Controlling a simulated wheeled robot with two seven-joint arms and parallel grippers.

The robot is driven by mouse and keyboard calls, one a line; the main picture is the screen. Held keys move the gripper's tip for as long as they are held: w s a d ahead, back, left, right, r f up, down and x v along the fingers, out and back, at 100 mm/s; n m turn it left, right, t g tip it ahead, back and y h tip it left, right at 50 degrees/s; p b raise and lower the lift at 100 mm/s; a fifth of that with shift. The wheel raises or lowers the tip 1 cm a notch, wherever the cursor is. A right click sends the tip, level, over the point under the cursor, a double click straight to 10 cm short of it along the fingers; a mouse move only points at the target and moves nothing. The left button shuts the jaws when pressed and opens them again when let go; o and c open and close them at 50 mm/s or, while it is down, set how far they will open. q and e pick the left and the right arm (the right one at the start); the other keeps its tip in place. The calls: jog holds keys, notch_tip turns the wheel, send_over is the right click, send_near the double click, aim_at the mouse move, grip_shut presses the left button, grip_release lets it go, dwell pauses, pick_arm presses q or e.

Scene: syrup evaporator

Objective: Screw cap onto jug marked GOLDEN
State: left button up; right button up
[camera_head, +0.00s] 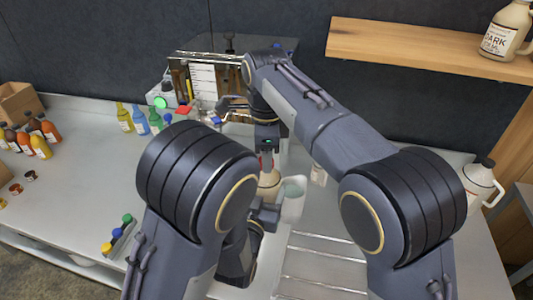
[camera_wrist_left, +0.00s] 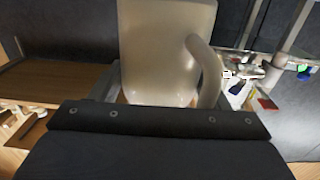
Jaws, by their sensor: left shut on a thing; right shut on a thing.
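A beige jug (camera_head: 270,184) stands upright near the middle of the head view, mostly hidden by my arms. My left gripper (camera_head: 264,213) is shut on it from the near side. In the left wrist view the jug (camera_wrist_left: 165,50) fills the upper middle, with its handle (camera_wrist_left: 207,70) on the right; no label shows. I cannot tell whether the cap touches the jug's neck. The GOLDEN marking is not visible.
A DARK jug (camera_head: 505,30) stands on the wooden shelf (camera_head: 400,48). Another jug (camera_head: 483,184) stands at the right. Several coloured bottles (camera_head: 140,120) stand behind left, and several amber bottles (camera_head: 38,140) at far left. Loose caps (camera_head: 118,233) lie at the front. The left counter is fairly clear.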

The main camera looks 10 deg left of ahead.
jog(key=m, duration=1.2)
jog(key=shift+s+m, duration=0.1)
jog(key=shift+m, duration=0.3)
jog(key=o, duration=0.9)
jog(key=shift+o, duration=0.2)
jog(key=shift+s+a+r, duration=0.1)
jog(key=shift+r, duration=2.15)
jog(key=shift+c, duration=0.2)
